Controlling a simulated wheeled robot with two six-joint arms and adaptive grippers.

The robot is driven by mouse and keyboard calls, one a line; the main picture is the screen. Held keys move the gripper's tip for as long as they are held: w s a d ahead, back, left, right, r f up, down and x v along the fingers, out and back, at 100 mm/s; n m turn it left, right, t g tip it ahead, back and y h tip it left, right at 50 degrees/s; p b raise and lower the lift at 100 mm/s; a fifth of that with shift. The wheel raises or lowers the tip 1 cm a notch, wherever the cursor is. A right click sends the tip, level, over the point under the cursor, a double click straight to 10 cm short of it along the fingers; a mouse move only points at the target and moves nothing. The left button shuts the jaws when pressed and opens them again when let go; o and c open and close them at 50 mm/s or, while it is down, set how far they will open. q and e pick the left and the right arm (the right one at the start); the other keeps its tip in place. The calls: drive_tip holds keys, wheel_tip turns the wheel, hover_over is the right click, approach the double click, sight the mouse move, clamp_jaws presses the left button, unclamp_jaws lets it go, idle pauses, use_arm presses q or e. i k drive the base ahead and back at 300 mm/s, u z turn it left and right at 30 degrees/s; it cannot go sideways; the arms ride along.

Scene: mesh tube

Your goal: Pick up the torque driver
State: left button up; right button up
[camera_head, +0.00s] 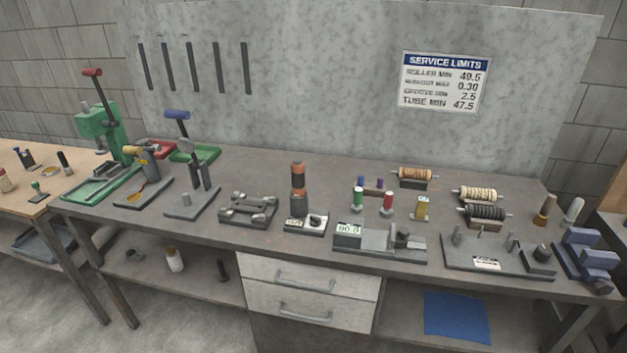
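No gripper of mine is in view. I cannot tell for sure which thing is the torque driver. A yellow and grey hand tool (148,165) stands on a dark base at the left of the workbench (285,168). Near the bench's middle, a small green-topped upright piece (358,199) and a red-topped one (388,201) stand behind a grey gauge with a lit display (350,232). A yellow block-like piece (422,207) stands to their right. All are too small to make out in detail.
A green press (98,125) and a blue-handled lever press (185,160) stand at the left. A tall brown and black cylinder (298,183), several rollers (478,193), a pin fixture (497,262) and a blue vise (590,255) crowd the rest. The bench's back strip is partly clear.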

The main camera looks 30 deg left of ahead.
sight(298, 166)
drive_tip(key=k, duration=0.65)
drive_tip(key=z, duration=0.3)
drive_tip(key=i, duration=1.75)
drive_tip(key=u, duration=0.9)
